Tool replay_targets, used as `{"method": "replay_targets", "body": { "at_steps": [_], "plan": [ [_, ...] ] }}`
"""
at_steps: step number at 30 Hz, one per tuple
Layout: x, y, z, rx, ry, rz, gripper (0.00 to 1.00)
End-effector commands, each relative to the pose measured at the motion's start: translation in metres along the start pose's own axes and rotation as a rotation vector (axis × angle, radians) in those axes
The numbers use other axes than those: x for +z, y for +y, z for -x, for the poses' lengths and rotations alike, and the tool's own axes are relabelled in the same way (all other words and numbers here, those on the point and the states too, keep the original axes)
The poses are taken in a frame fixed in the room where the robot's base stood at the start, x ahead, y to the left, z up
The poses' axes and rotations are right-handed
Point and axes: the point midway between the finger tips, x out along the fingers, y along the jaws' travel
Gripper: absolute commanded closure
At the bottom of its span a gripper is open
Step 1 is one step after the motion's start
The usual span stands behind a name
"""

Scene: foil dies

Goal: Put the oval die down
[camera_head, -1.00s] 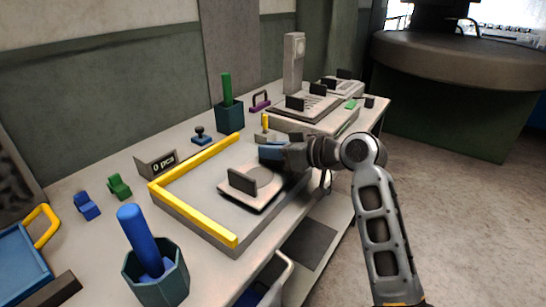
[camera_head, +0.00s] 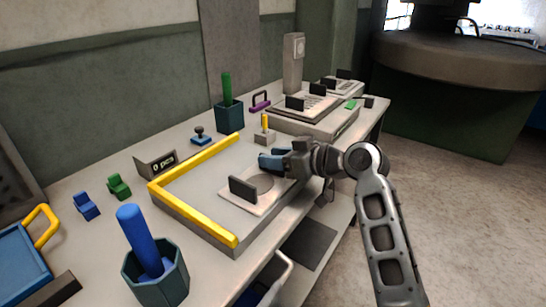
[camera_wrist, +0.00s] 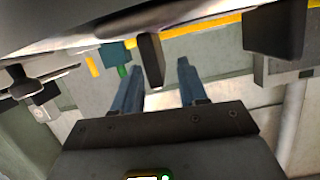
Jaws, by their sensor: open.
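The pale flat die (camera_head: 262,203), with a dark handle (camera_head: 243,189) and a round grey patch, lies level on the grey bed inside the yellow L-shaped rail in the head view. Its outline is partly hidden, so I cannot confirm that it is oval. My gripper (camera_head: 268,161) is just above and behind its far right side. In the wrist view my gripper (camera_wrist: 158,85) has its two blue fingers apart. A dark upright block (camera_wrist: 150,60) shows between and beyond the fingertips; I cannot tell whether a finger touches it.
The yellow rail (camera_head: 195,213) borders the bed's left and back. A blue cylinder in a dark cup (camera_head: 140,235) stands front left. More handled plates (camera_head: 308,103) lie at the back right.

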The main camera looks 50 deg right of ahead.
Motion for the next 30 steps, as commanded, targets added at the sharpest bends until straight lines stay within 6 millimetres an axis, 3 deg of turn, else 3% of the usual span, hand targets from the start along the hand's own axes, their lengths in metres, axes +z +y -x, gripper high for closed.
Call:
{"method": "replay_targets", "body": {
  "at_steps": [15,21,30],
  "plan": [
    [0.0,0.001,0.095,0.003,0.0,0.0,0.57],
    [0.0,0.0,0.11,0.0,0.0,0.001,0.57],
    [0.0,0.0,0.112,0.0,0.0,0.001,0.57]
  ]
}}
